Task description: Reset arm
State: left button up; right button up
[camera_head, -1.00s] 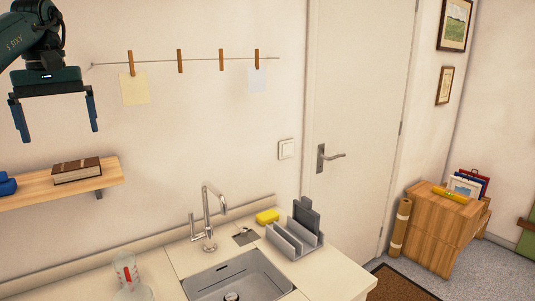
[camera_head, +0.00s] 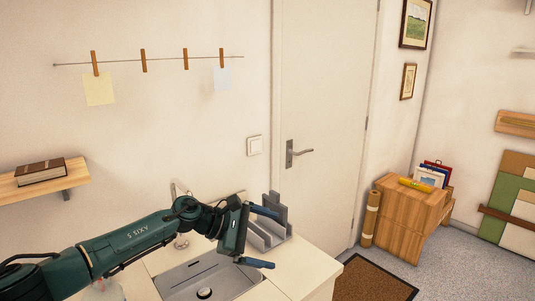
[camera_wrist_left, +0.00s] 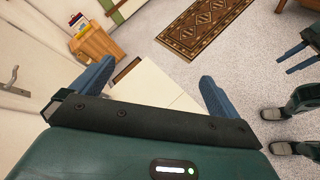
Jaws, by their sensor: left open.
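My left gripper (camera_head: 262,238) is open and empty. In the head view its arm reaches in from the lower left, across the sink counter, with the fingers pointing right over the counter's right part. In the left wrist view the two blue fingers of the left gripper (camera_wrist_left: 152,88) are wide apart with nothing between them. Part of the faucet and sink area is hidden behind the arm. In the wrist view, another gripper with dark blue fingers (camera_wrist_left: 296,58) shows at the right edge, probably my right one; its jaw state is unclear.
The sink (camera_head: 210,278) lies below the left arm, and a grey rack (camera_head: 268,228) stands close behind the gripper. A shelf with a book (camera_head: 40,171) is at left. A wooden cabinet (camera_head: 408,220) and a brown mat (camera_head: 372,280) are at right, with open floor beyond.

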pick_arm(q)
jog(key=s+d+r+n+t+h, duration=0.1)
jog(key=s+d+n+t+h, duration=0.5)
jog(key=n, duration=0.8)
jog(key=s+a+f+n+t+y, duration=0.1)
jog(key=s+a+f+n+y, duration=0.75)
jog(key=n, duration=0.85)
jog(key=s+a+f+n+t+y, duration=0.1)
jog(key=s+a+f+n+y, duration=0.7)
jog(key=n, duration=1)
jog(key=s+a+f+n+g+y, duration=0.1)
jog(key=s+a+n+g, duration=0.35)
jog(key=s, duration=0.35)
jog(key=s+a+f+n+g+y, duration=0.1)
jog(key=s+a+n+g, duration=0.2)
jog(key=s+a, duration=0.35)
jog(key=w+d+f+t+h, duration=0.1)
jog(key=w+d+f+t, duration=0.1)
jog(key=f, duration=0.3)
jog(key=w+d+f+t+h, duration=0.1)
jog(key=w+d+f+t, duration=0.1)
jog(key=d+f+t, duration=0.2)
jog(key=shift+w+d+f+m+t+h, duration=0.25)
jog(key=shift+d+f+m+t+h, duration=0.1)
jog(key=shift+f, duration=0.3)
